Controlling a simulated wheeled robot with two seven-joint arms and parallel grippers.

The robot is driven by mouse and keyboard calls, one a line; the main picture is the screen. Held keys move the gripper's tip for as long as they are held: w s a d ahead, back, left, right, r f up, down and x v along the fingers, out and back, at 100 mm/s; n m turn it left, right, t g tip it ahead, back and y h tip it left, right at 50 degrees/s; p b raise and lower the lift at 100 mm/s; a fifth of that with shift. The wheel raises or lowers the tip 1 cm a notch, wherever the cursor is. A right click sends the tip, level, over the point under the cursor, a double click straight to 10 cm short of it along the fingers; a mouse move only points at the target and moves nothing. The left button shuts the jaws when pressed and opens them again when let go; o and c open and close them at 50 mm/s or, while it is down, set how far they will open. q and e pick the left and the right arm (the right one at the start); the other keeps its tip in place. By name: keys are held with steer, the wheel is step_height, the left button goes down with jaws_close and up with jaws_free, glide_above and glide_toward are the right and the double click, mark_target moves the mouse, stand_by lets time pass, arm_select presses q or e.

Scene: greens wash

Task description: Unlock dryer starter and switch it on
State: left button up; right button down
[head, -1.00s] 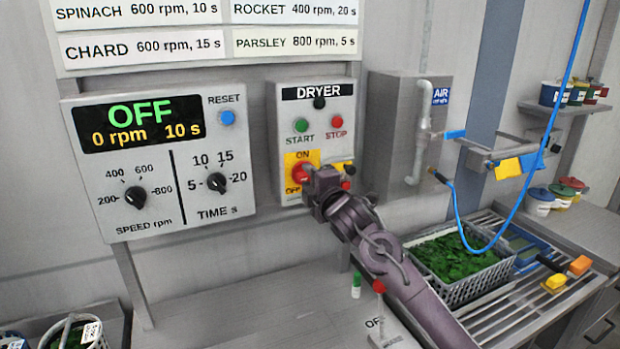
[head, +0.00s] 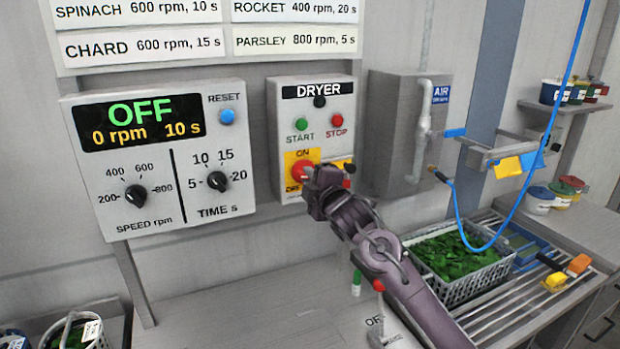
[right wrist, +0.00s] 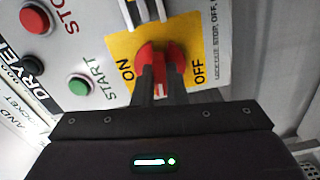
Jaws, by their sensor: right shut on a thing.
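The dryer starter (head: 285,95) is a grey wall box with a green START button (head: 301,124), a red STOP button (head: 337,120) and a red rotary switch (head: 301,171) on a yellow plate marked ON and OFF. My right gripper (head: 314,181) is at the switch, its fingers shut on the red handle, which shows between them in the right wrist view (right wrist: 145,55). The fingers hide part of the handle, and I cannot tell which mark it points to. No lock shows clearly on the switch. My left gripper is not in view.
The control panel (head: 160,225) left of the starter displays OFF, 0 rpm, 10 s. A grey air box (head: 390,130) stands on the right. Below are a bench (head: 240,315), a red-topped item (head: 378,286) and a basket of greens (head: 455,290). A blue hose (head: 540,155) hangs at right.

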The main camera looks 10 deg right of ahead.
steer(key=shift+f+m+p, duration=0.1)
steer(key=shift+m+p, duration=1.65)
steer(key=shift+m, duration=6.15)
steer(key=c, duration=1.5)
jaws_free()
steer(key=shift+s+d+b, duration=0.25)
steer(key=shift+s+b, duration=0.25)
steer(key=shift+s, duration=0.8)
steer(key=shift+s+d+b, duration=0.25)
steer(key=shift+s+b, duration=0.25)
steer(key=shift+s, duration=0.75)
steer(key=shift+s+d+b, duration=0.25)
steer(key=shift+s+b, duration=0.25)
steer(key=shift+s, duration=0.8)
